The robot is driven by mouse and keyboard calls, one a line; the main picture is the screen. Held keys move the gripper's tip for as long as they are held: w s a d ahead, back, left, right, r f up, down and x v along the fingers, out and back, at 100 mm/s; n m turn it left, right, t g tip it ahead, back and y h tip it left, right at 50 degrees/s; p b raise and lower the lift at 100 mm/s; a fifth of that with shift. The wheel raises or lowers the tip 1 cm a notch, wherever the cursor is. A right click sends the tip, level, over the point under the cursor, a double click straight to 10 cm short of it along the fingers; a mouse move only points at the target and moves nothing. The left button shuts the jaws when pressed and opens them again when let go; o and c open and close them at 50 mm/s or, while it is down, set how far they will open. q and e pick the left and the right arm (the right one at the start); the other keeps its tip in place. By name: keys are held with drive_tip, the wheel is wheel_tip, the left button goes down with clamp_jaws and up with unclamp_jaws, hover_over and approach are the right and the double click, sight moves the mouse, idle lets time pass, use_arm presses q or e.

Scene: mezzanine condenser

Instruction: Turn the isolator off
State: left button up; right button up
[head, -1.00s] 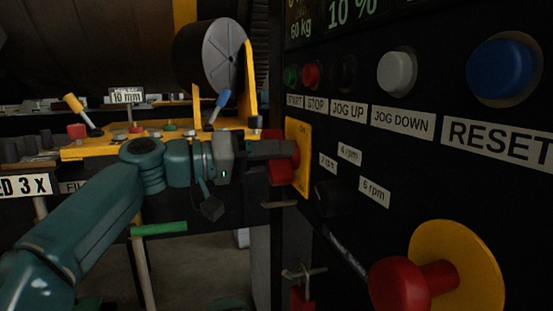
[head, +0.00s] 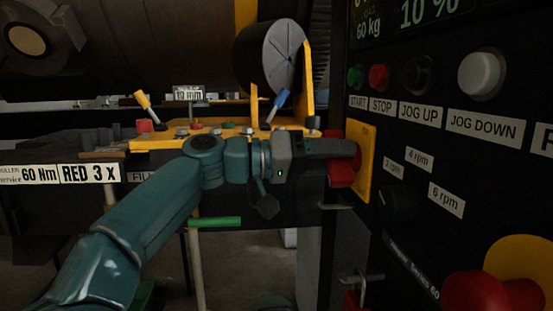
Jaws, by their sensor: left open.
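The isolator is a yellow plate (head: 361,150) with a red handle (head: 341,174), on the left edge of the dark control panel. My left gripper (head: 345,148) reaches in from the left, with its dark fingers at the red handle. The jaws are open, with the fingers seen side-on against the handle. They cover part of the handle, so its exact angle is hard to read. I cannot tell whether the fingers touch it. My right gripper is out of view.
The panel carries buttons, including a green START (head: 355,77) and a red STOP (head: 378,77). A red mushroom button (head: 490,292) juts out lower right. A yellow bench (head: 165,145) with levers stands behind my arm.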

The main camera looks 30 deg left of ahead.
use_arm(q)
drive_tip(key=v, duration=1.6)
drive_tip(key=shift+b, duration=0.3)
